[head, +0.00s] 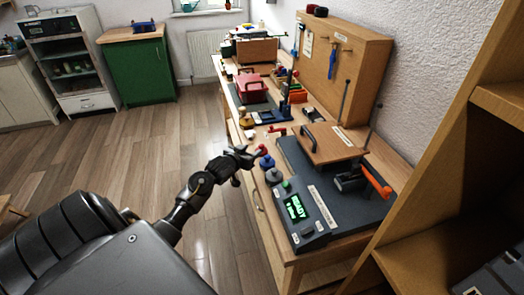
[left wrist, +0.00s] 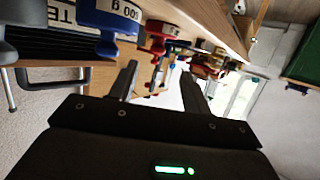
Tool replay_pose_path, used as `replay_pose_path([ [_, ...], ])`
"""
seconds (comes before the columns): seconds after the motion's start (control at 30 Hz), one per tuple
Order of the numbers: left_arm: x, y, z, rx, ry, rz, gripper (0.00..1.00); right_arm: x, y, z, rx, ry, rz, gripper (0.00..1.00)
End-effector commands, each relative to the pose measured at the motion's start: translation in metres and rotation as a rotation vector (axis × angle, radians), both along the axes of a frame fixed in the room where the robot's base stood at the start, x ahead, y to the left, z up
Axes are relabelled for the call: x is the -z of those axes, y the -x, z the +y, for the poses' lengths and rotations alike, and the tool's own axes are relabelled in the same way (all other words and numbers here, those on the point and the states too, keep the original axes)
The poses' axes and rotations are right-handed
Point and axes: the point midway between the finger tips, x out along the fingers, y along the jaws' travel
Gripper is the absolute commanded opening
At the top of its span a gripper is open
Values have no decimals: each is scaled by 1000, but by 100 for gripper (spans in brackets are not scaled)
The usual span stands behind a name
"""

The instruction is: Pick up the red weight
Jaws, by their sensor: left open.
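The red weight (head: 261,149) stands on the workbench near its front edge, partly hidden by my gripper in the head view. My left gripper (head: 252,155) is right beside it. In the left wrist view the red weight (left wrist: 161,29) appears upside down, beyond the fingertips and roughly in line with the gap between them. My left gripper (left wrist: 158,74) is open, with nothing visibly held. I cannot tell whether a finger touches the weight. My right gripper is in neither view.
A blue weight (head: 267,163), marked 500 g in the left wrist view (left wrist: 118,17), stands close to the red one. A dark grey weight (head: 273,177) follows. A black device with a green READY display (head: 297,207) lies right of them. Tools and boxes crowd the bench behind.

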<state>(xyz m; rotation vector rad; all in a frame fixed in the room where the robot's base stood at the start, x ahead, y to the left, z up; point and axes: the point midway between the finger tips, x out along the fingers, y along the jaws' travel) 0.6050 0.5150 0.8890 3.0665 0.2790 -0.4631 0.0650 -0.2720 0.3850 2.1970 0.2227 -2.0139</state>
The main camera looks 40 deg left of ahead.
Motion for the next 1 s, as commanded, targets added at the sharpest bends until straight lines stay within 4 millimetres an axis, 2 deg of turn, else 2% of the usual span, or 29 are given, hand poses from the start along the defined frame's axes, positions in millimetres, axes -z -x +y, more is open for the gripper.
replay_pose_path([
  [0.33,5,-17,0,2,2,0,48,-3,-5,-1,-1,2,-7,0],
  [0.67,21,-54,4,2,1,0,48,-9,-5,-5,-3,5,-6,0],
  [0.97,23,-58,5,3,-1,0,48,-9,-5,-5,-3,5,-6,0],
  [1.0,23,-58,5,3,-1,0,46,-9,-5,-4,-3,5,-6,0],
])
